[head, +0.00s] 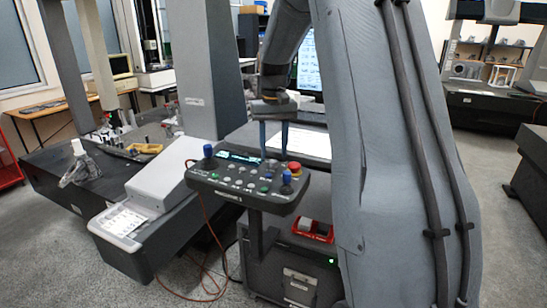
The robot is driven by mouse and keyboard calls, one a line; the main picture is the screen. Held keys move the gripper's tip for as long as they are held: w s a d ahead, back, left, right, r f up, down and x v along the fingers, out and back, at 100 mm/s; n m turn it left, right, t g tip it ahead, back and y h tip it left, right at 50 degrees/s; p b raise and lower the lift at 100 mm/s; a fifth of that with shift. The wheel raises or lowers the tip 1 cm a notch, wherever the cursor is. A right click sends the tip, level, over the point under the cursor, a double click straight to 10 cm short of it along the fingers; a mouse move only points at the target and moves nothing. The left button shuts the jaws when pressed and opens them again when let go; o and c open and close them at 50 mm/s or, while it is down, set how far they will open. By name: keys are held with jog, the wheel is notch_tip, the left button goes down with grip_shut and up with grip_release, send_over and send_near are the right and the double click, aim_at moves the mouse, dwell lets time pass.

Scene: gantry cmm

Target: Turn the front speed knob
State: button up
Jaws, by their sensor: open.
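A dark control panel (225,187) stands on a post at the centre. It carries several small round buttons and knobs, a lit display (240,157), a red mushroom button (294,168) and two blue-topped joysticks, one at the far left (208,150) and one at the front right (287,178). The controls are too small for me to tell which is the front speed knob. My gripper (274,154) points down with its two blue fingers apart and empty. Its fingertips appear over the panel's back right part, near the red button; I cannot tell their height above it.
A measuring table (60,172) with fixtures and a sloped light-grey housing (160,170) lie left of the panel. A monitor (310,65) stands behind my gripper. A dark cabinet (270,270) with a red item stands below. An orange cable (205,285) runs along the floor.

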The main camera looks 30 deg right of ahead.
aim_at(274, 160)
jog(key=shift+r+b, duration=0.7)
jog(key=shift+r, duration=1.9)
